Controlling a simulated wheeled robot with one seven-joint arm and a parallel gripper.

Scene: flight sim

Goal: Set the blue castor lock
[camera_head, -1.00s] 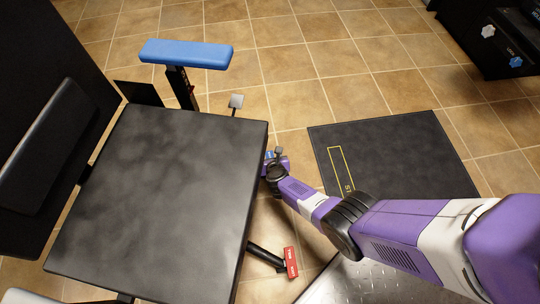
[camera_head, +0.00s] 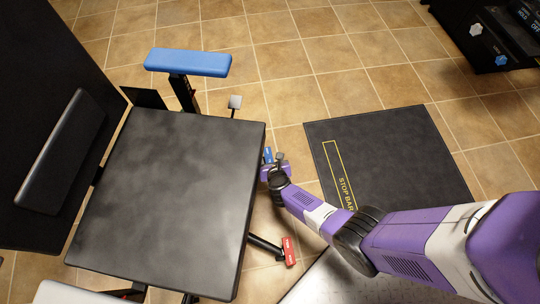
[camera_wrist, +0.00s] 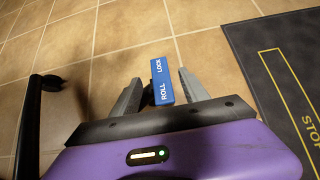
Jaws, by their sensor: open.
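The blue castor lock (camera_wrist: 161,82) is a small blue pedal marked LOCK at its far end and ROLL at its near end in the wrist view. It also shows as a small blue piece in the head view (camera_head: 267,154), just beyond the right edge of the dark table. My gripper (camera_wrist: 159,77) is open, with one finger on each side of the blue pedal. I cannot tell whether either finger touches it. In the head view my gripper (camera_head: 274,167) is low beside the table edge, partly hidden by my wrist.
A red pedal (camera_head: 288,250) sticks out under the dark table (camera_head: 180,200) nearer to me. A blue padded rest (camera_head: 188,62) stands behind the table. A black mat (camera_head: 390,155) lies to the right on the tiled floor. A black lever (camera_wrist: 40,100) stands left in the wrist view.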

